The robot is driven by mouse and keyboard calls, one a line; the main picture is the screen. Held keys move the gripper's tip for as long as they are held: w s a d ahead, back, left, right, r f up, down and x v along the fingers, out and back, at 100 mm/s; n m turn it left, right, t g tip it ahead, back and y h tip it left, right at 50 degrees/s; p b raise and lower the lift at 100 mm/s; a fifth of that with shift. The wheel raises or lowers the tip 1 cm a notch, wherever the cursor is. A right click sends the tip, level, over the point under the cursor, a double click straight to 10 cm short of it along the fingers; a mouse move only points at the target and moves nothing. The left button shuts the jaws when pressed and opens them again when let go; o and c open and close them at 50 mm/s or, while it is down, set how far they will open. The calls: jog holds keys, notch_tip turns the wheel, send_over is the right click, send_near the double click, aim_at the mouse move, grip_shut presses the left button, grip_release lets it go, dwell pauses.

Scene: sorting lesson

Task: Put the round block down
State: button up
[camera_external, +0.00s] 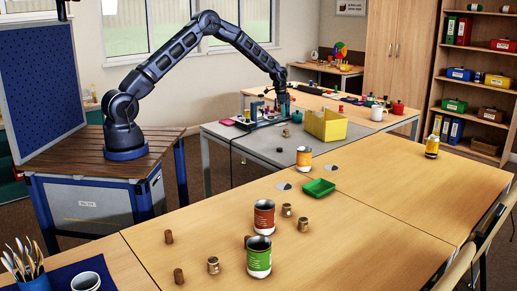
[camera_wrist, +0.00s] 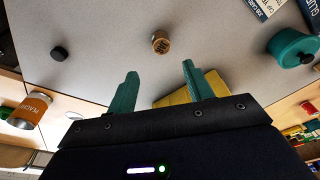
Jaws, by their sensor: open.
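A short round wooden block (camera_wrist: 161,42) with dark marks on its top stands on the grey tabletop (camera_wrist: 110,30) in the wrist view. It lies just beyond my gripper's (camera_wrist: 160,69) fingertips, near the line between them. The two teal fingers are apart, with nothing held between them. In the external view my gripper (camera_external: 283,104) is over the grey table, and a small brownish block (camera_external: 285,132) sits below it. A small black round piece (camera_wrist: 59,53) lies to the left in the wrist view; it also shows in the external view (camera_external: 279,149).
A yellow box (camera_external: 326,125) stands right of my gripper, partly hidden behind the fingers in the wrist view. A blue rack (camera_external: 262,120) is close to the left. A teal pot (camera_wrist: 292,48) and an orange can (camera_wrist: 31,109) flank the area. The grey tabletop's front is mostly clear.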

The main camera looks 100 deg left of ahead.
jog(key=s+d+r, duration=0.3)
jog(key=d+r, duration=2.2)
jog(key=s+d+r, duration=0.7)
jog(key=d, duration=0.3)
jog(key=s+d+r+t, duration=0.1)
jog(key=s+d+r, duration=0.2)
jog(key=s+d, duration=0.45)
jog(key=s+d+r+t, duration=0.1)
jog(key=s+d+r, duration=0.1)
jog(key=s+d, duration=0.55)
jog(key=s+d+f, duration=0.1)
jog(key=s+d, duration=0.2)
jog(key=s, duration=0.6)
jog(key=s+d+f, duration=0.2)
jog(key=s+d, duration=0.1)
jog(key=s, duration=0.6)
jog(key=shift+s+d+t, duration=0.15)
jog(key=shift+d+t, duration=0.1)
jog(key=shift+t, duration=0.15)
jog(key=shift+o, duration=0.6)
jog(key=shift+f, duration=0.1)
